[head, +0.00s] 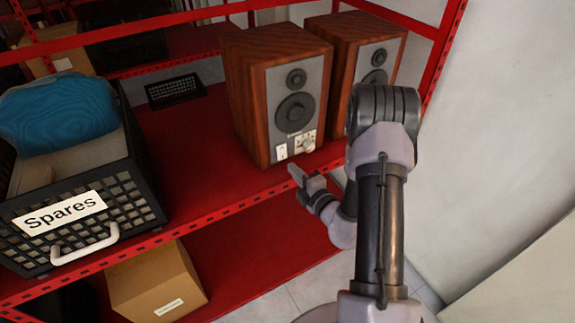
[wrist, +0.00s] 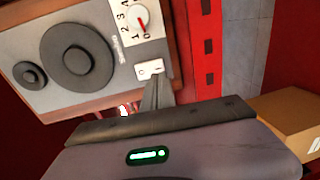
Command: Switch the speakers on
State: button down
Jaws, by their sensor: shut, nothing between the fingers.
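Two wooden speakers with grey fronts stand upright on the red shelf: the left speaker (head: 275,90) and the right speaker (head: 368,45), partly behind my arm. The left speaker has a small white switch plate (head: 282,152) low on its front, with a dial (head: 306,142) beside it. In the wrist view the switch plate (wrist: 149,69) and the numbered dial (wrist: 140,18) show close up. My gripper (head: 294,170) is shut and empty, just in front of the left speaker. Its fingertips (wrist: 155,80) are right by the switch plate; I cannot tell if they touch.
A black crate (head: 120,215) labelled "Spares" holds a blue item (head: 60,110) at the left. A cardboard box (head: 155,280) sits on the lower shelf. The shelf between crate and speaker is clear. A white wall is at right.

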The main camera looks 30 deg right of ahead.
aim_at(283, 158)
jog(key=w, duration=0.3)
jog(key=w+b, duration=0.1)
jog(key=shift+w+a+f, duration=0.1)
jog(key=shift+w+f, duration=0.1)
jog(key=shift+f, duration=0.1)
